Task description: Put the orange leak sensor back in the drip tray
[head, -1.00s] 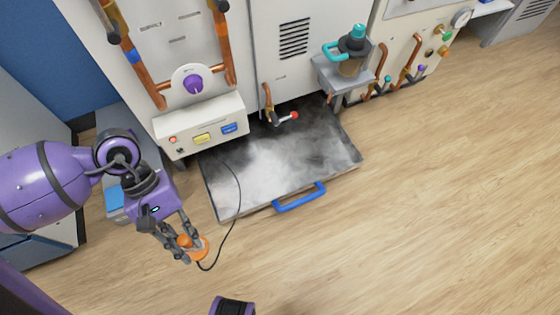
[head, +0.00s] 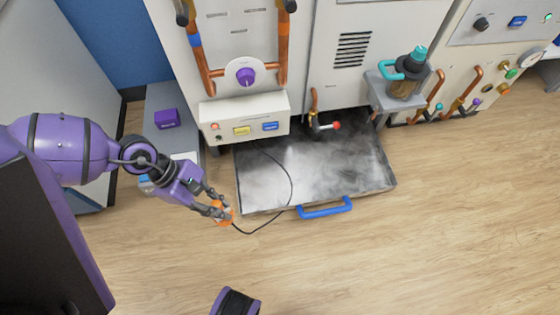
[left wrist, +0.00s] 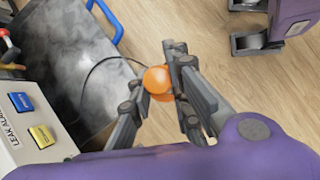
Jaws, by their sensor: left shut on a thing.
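The orange leak sensor (head: 224,215) is held between the fingertips of my left gripper (head: 218,209), which is shut on it. In the left wrist view the sensor (left wrist: 157,79) shows as a rounded orange body between the fingers, partly covered by them. A black cable runs from it towards the tray and the cabinet. The drip tray (head: 375,178), a wide shallow metal pan with a blue handle (head: 325,208), lies on the floor under the cabinet. It looks wet and misty. My gripper and the sensor are just outside the tray's left front corner.
A panel with a purple knob (head: 246,76) and coloured buttons stands behind the tray. A tap with a red tip (head: 336,125) hangs over the tray's back. A jug (head: 408,75) stands on a shelf at right. A purple box (head: 167,118) sits at left. The front floor is mostly clear.

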